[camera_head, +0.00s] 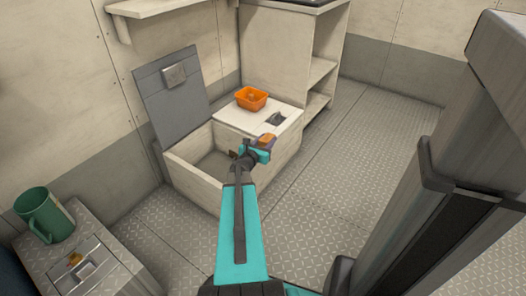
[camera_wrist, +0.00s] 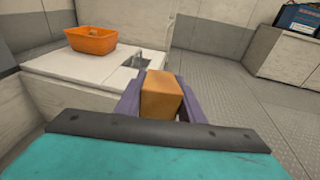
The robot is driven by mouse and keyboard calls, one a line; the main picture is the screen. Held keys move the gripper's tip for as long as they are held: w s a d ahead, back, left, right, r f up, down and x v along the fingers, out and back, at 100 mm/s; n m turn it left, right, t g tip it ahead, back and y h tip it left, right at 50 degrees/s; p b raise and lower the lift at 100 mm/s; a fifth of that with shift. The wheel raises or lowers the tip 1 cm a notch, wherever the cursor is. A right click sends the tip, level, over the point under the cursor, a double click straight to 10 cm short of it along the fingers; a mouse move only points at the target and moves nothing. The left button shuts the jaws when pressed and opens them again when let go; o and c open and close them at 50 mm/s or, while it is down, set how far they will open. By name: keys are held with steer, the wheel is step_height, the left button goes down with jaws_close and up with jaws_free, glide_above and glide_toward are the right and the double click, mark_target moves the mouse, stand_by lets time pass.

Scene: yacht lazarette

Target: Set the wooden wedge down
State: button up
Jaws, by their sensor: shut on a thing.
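The wooden wedge (camera_wrist: 160,96) is an orange-brown block between the two purple fingers of my gripper (camera_wrist: 161,102) in the wrist view. In the head view the wedge (camera_head: 268,138) shows small at the end of my teal arm, at my gripper (camera_head: 265,143). My gripper is shut on it, near the front edge of the white top of a low locker (camera_head: 285,122). The wedge's underside is hidden, so I cannot tell its height above the surface.
An orange basket (camera_head: 251,98) stands on the locker top, with a small dark recess or object (camera_head: 277,119) beside it. The locker's open bin (camera_head: 187,163) has a raised grey lid (camera_head: 172,95). A green mug (camera_head: 45,214) stands at lower left. The metal floor (camera_head: 345,180) at right is clear.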

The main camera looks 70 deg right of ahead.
steer(key=s+d+f+m+g, duration=0.1)
steer(key=s+f+g, duration=0.1)
steer(key=s, duration=1)
steer(key=shift+d+f+m+g, duration=0.15)
steer(key=shift+f+m+g, duration=0.2)
steer(key=shift+f, duration=0.45)
steer(key=shift+w, duration=0.1)
steer(key=shift+y, duration=0.3)
steer(key=w+d+b, duration=0.1)
steer(key=w, duration=0.3)
steer(key=w+d+f+b, duration=0.1)
steer(key=w, duration=0.4)
steer(key=w+b, duration=0.1)
steer(key=w, duration=0.4)
steer(key=shift+w+d+f, duration=0.2)
steer(key=shift+d, duration=0.2)
steer(key=shift+w+d+f, duration=0.1)
steer(key=shift+w+d, duration=0.05)
steer(key=shift+w, duration=0.35)
step_height(320, 180, down, 3)
steer(key=shift+w+r+b, duration=0.15)
steer(key=shift+r+b, duration=0.05)
steer(key=shift+b, duration=0.9)
steer(key=shift+f, duration=0.4)
